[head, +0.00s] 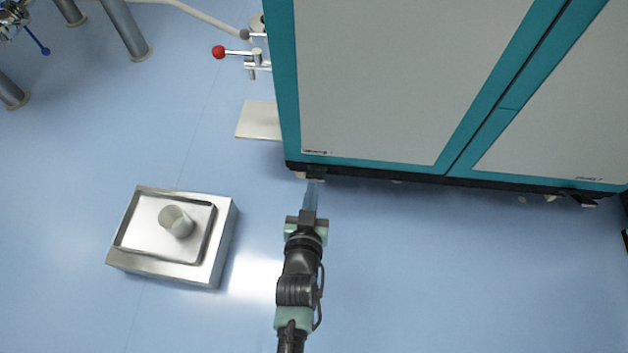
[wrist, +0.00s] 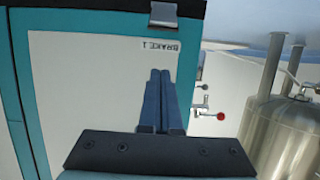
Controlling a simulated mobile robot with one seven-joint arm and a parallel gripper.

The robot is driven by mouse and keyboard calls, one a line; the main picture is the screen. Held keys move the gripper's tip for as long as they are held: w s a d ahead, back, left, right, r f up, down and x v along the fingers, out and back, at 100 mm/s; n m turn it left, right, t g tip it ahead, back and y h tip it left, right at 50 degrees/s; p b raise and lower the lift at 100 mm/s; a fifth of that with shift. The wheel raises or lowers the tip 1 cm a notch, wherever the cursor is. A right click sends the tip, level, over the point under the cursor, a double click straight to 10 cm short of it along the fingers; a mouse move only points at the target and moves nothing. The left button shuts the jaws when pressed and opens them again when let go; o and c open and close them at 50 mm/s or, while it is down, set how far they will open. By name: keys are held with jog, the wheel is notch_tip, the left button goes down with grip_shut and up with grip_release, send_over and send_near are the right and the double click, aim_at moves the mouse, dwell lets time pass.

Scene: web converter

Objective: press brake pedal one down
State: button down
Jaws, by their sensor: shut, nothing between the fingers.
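The "BRAKE 1" label (wrist: 158,47) shows upside down on the cabinet panel in the wrist view. A small pale metal piece (wrist: 163,13) at the cabinet's bottom edge near this label looks like brake pedal one. In the head view a dark tab (head: 316,172) projects from the base below the matching label, and is probably the same pedal. My gripper (head: 312,184) is shut and empty, its blue fingers pointing at the cabinet base just in front of that tab. In the wrist view the fingertips (wrist: 160,72) stand in front of the panel. I cannot tell whether they touch the pedal.
The teal and grey cabinet (head: 400,75) fills the upper right. A second dark tab (head: 584,200) shows at its far right base. A steel box with a cylinder (head: 219,240) stands on the floor at left. A red-knobbed lever (head: 219,52) is behind. Floor at right is clear.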

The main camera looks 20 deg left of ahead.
aim_at(315, 180)
jog(key=b+x, duration=0.6)
jog(key=x, duration=0.3)
jog(key=shift+w+f, duration=0.2)
jog(key=shift+f, duration=0.1)
jog(key=shift+s+d+f+b, duration=0.1)
jog(key=shift+s+f+b, duration=0.4)
jog(key=shift+f+b, duration=0.35)
jog(key=shift+s+d+f+b, duration=0.15)
jog(key=shift+s+f+b, duration=0.35)
jog(key=shift+s, duration=0.05)
jog(key=shift+s, duration=0.1)
jog(key=shift+s+d+f+p, duration=0.1)
jog(key=shift+f+p, duration=0.1)
jog(key=shift+p, duration=0.15)
